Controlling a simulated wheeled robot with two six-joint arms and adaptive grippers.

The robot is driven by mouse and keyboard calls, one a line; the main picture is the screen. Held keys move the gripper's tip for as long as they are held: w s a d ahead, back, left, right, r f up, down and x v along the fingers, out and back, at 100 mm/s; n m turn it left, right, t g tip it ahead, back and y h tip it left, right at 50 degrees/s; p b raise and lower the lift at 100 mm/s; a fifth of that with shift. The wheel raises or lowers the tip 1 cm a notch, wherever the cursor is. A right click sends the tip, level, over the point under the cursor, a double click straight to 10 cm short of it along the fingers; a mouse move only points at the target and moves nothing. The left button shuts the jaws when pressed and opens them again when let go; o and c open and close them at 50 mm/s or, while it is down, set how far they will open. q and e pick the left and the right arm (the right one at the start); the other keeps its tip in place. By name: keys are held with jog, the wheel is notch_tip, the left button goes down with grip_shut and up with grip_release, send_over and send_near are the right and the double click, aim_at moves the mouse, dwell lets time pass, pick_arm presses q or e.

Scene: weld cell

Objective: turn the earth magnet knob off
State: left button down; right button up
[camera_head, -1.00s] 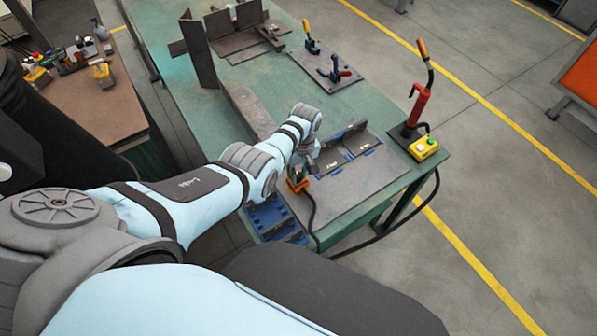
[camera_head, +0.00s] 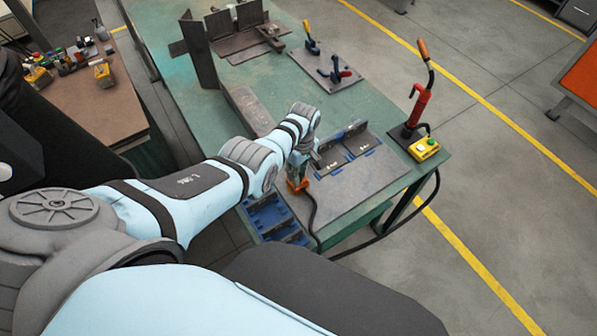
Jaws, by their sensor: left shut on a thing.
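The earth magnet (camera_head: 298,186) is a small orange piece with a black cable, at the left side of the grey plate on the green table. My left gripper (camera_head: 298,172) is right above it, pointing down, and is shut on its knob. The knob itself is hidden by the gripper and wrist, so its turn position cannot be seen. My right gripper is not in view.
Dark plates with blue parts (camera_head: 345,152) lie just right of the gripper. A blue tray (camera_head: 272,218) is at the table's near edge. A red-handled torch (camera_head: 418,103) and a yellow button box (camera_head: 424,148) stand at the right corner. Clamps (camera_head: 335,72) are further back.

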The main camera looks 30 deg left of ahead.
pick_arm(q)
jog(key=c, duration=1.3)
grip_release()
jog(key=shift+c, duration=0.2)
notch_tip(320, 180, up, 12)
jog(key=shift+w+d, duration=0.15)
jog(key=shift+w, duration=0.3)
jog(key=shift+f, duration=0.1)
